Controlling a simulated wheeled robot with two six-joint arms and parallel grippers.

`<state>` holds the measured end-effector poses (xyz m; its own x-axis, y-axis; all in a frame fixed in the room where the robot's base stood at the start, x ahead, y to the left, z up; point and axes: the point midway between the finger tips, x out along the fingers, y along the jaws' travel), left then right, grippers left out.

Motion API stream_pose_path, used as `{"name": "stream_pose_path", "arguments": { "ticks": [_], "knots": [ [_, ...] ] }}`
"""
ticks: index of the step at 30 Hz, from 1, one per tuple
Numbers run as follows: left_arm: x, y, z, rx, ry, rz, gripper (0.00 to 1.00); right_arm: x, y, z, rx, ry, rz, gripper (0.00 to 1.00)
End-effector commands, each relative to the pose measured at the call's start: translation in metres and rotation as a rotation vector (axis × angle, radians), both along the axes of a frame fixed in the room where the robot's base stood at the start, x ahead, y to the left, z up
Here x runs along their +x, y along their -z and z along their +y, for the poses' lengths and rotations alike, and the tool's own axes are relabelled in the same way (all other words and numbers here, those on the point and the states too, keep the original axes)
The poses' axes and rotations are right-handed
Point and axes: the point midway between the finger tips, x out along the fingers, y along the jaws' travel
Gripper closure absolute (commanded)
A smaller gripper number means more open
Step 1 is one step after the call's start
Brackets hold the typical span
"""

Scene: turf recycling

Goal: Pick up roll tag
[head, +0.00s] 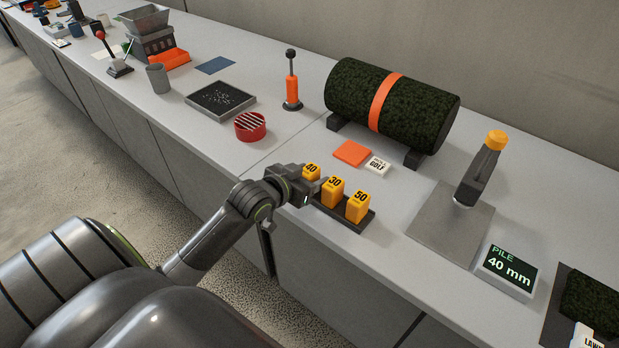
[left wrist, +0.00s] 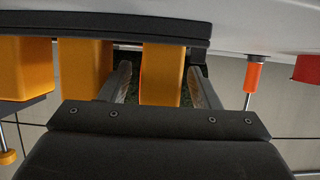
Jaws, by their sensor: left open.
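A small white tag reading GOLF (head: 377,166) lies flat on the counter in front of the dark green turf roll (head: 420,110), beside an orange pad (head: 352,153). Another white tag, reading LAWN (head: 586,338), sits at the right edge by a piece of turf, partly cut off. My left gripper (head: 307,188) is open at the yellow block marked 40 (head: 311,171), at the left end of the rack. In the left wrist view its fingers (left wrist: 160,88) stand on either side of that block (left wrist: 162,75). I cannot tell whether they touch it. My right gripper is out of view.
Yellow blocks marked 30 (head: 332,190) and 50 (head: 358,207) stand in the same dark rack (head: 345,220). A scanner-like stand (head: 465,215) and a display reading 40 mm (head: 507,272) are to the right. A red cup (head: 251,126) and an orange-handled tool (head: 292,88) are behind left.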

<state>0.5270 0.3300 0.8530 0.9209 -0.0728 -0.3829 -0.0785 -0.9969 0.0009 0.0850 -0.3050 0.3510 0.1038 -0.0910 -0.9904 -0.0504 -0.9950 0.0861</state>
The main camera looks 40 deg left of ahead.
Motion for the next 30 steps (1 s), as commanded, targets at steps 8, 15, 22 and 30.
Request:
{"name": "stream_pose_path", "arguments": {
  "ticks": [8, 15, 22, 30],
  "knots": [
    [0.018, 0.007, -0.001, 0.001, 0.000, -0.001, 0.44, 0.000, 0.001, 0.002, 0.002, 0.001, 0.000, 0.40],
    [0.017, 0.007, -0.001, 0.001, 0.000, -0.001, 0.54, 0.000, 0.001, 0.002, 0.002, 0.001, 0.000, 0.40],
    [0.017, 0.007, -0.001, 0.001, 0.000, 0.000, 0.84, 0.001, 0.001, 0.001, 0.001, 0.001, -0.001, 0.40],
    [0.017, 0.006, -0.001, 0.001, 0.000, -0.001, 0.92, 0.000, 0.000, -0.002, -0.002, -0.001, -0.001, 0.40]
  ]
}}
